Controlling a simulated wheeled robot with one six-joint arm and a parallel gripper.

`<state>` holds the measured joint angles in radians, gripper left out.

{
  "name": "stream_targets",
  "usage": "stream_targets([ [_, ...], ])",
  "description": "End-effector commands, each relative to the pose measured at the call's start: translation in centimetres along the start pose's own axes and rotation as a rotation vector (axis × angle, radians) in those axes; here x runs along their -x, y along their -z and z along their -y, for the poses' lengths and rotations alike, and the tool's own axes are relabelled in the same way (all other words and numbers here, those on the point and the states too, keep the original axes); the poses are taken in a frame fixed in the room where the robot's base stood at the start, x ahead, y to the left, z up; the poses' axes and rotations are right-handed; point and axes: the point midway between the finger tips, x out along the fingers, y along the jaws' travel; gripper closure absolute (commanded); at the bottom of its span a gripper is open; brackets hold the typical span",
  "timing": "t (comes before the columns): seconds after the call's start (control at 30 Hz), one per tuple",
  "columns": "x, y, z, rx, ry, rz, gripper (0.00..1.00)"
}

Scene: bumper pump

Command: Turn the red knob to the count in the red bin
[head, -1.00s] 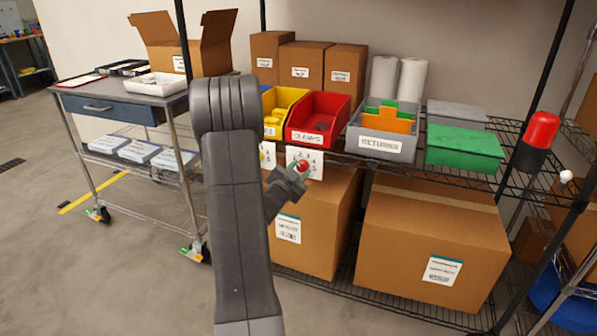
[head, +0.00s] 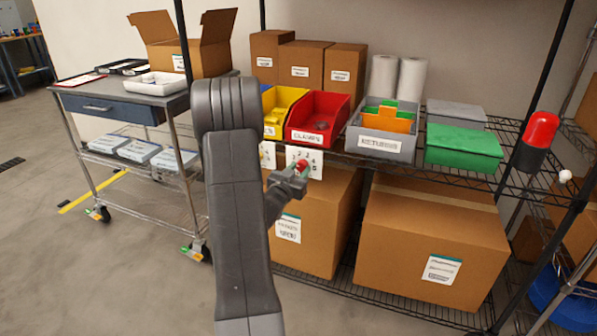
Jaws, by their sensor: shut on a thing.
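The red bin (head: 318,118) stands on the wire shelf, its front label partly readable. Some dark, round parts lie inside it, too small to count. A white dial card (head: 315,158) with numbers hangs below the bin at the shelf edge. The red knob (head: 301,166) sits at the card's middle. My gripper (head: 298,172) is shut on the red knob, and its fingers hide part of the knob and the lower left of the card. I cannot tell which number the knob points at.
A yellow bin (head: 280,108) stands left of the red bin, with a second card (head: 267,155) below it. A grey returns bin (head: 381,143) and a green box (head: 463,147) stand to the right. Large cartons (head: 432,235) fill the lower shelf. A cart (head: 110,108) stands at left.

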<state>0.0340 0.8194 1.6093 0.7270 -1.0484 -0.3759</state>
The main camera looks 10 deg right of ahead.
Motion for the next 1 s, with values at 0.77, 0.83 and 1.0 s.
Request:
stream_targets([
  [0.77, 1.4, 0.0, 0.1, -0.001, 0.002, 0.002, 0.45],
  [0.83, 2.7, 0.1, 0.1, 0.000, 0.002, 0.003, 0.45],
  [1.0, 6.6, 0.0, 0.1, 0.001, 0.004, 0.003, 0.45],
])
